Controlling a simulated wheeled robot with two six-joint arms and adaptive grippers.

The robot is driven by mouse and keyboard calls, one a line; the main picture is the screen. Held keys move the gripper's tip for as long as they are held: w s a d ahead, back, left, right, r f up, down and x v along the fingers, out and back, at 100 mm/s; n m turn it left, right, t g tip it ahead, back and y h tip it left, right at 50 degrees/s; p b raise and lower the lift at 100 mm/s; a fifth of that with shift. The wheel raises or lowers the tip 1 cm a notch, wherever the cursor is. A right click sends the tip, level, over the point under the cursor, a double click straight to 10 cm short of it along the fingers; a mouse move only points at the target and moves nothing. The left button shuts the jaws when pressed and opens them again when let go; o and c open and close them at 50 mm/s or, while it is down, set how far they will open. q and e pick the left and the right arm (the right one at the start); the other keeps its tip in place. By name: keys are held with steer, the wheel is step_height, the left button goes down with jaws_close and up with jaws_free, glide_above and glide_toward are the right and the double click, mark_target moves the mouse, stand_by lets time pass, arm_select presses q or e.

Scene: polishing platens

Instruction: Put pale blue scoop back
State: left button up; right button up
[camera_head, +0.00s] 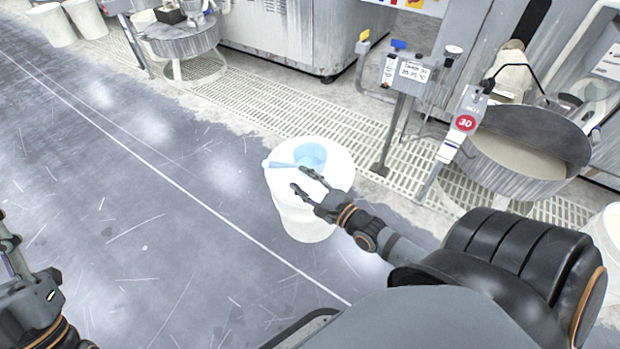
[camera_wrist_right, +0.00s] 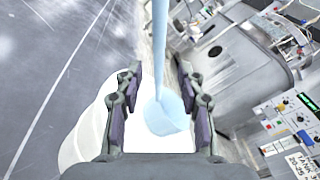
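The pale blue scoop (camera_head: 311,155) is over the top of a white bucket (camera_head: 303,222), its handle pointing left in the head view. In the right wrist view the scoop's cup (camera_wrist_right: 167,116) shows between the two finger lines and its handle runs up and away. I cannot tell if it rests on the bucket. My right gripper (camera_head: 305,181) is open at the bucket's near side, fingers apart, with no clear grip on the scoop. My left gripper (camera_head: 14,262) is partly cut off at the lower left edge; its opening is unclear.
A grey post with a label panel (camera_head: 410,75) stands behind the bucket. Another basin (camera_head: 180,40) and white buckets (camera_head: 52,25) are at the far left. The dark floor (camera_head: 130,200) left of the bucket is clear.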

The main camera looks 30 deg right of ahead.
arm_select(q)
steer(key=w+f+n+g+y+p, duration=0.1)
steer(key=w+f+g+y, duration=0.1)
steer(key=w+f+g, duration=0.3)
step_height(320, 180, down, 4)
steer(key=shift+w+a+r, duration=0.1)
steer(key=shift+w+a, duration=0.05)
steer(key=shift+w, duration=0.1)
arm_select(e)
steer(key=a+r+n+t+h, duration=0.1)
steer(key=a+r+n+t, duration=0.1)
steer(key=r+n, duration=1)
steer(key=s+a+r+n+t, duration=0.1)
steer(key=r+n+t, duration=0.3)
steer(key=r+n, duration=0.7)
steer(key=a+n, duration=0.1)
steer(key=n, duration=0.1)
steer(key=shift+a+r+n+h, duration=0.3)
steer(key=shift+r+n+h, duration=0.1)
